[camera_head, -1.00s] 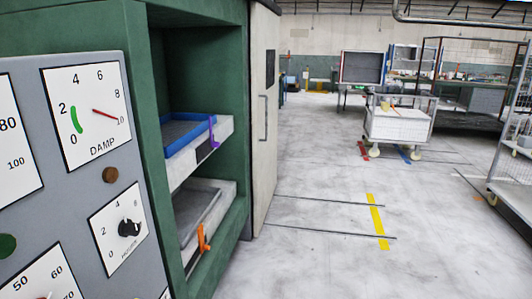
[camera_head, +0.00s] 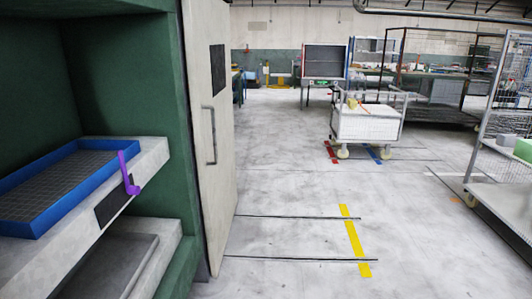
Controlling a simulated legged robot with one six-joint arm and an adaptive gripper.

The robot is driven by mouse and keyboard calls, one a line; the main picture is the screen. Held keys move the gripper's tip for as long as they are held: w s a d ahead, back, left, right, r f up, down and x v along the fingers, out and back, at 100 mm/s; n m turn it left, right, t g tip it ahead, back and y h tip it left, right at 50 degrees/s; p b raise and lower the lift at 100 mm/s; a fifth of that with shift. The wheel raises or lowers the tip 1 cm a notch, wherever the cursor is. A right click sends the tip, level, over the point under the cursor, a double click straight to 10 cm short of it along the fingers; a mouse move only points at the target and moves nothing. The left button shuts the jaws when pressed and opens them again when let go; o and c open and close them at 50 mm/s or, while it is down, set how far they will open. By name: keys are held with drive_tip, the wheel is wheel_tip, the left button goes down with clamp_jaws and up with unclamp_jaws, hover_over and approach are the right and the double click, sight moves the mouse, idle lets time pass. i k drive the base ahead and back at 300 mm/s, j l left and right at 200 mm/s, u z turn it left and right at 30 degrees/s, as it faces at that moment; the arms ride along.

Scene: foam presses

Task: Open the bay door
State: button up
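A tall cream door panel (camera_head: 207,150) stands at the right side of the green press housing (camera_head: 160,95). It has a vertical grey bar handle (camera_head: 210,135) and a dark rectangular plate (camera_head: 217,70) above it. I see it at a steep angle. Two dark floor rails (camera_head: 300,217) run from its foot to the right. The bay left of the door shows open, with a blue-rimmed tray (camera_head: 75,185) on an upper shelf and a purple lever (camera_head: 128,173) at that shelf's front. My gripper is not in view.
A yellow floor strip (camera_head: 355,241) crosses the ends of the rails. A white cart (camera_head: 366,124) stands farther back, and a wire-mesh trolley (camera_head: 508,140) stands at the right. The grey floor in front of the door is clear.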

sight(206, 23)
drive_tip(key=i, duration=1.45)
drive_tip(key=i+u, duration=0.2)
drive_tip(key=i, duration=0.25)
drive_tip(key=i+l+u, duration=0.15)
drive_tip(key=i, duration=0.25)
drive_tip(key=i+l+u, duration=0.2)
drive_tip(key=i, duration=0.25)
drive_tip(key=i+l+u, duration=0.2)
drive_tip(key=i, duration=0.2)
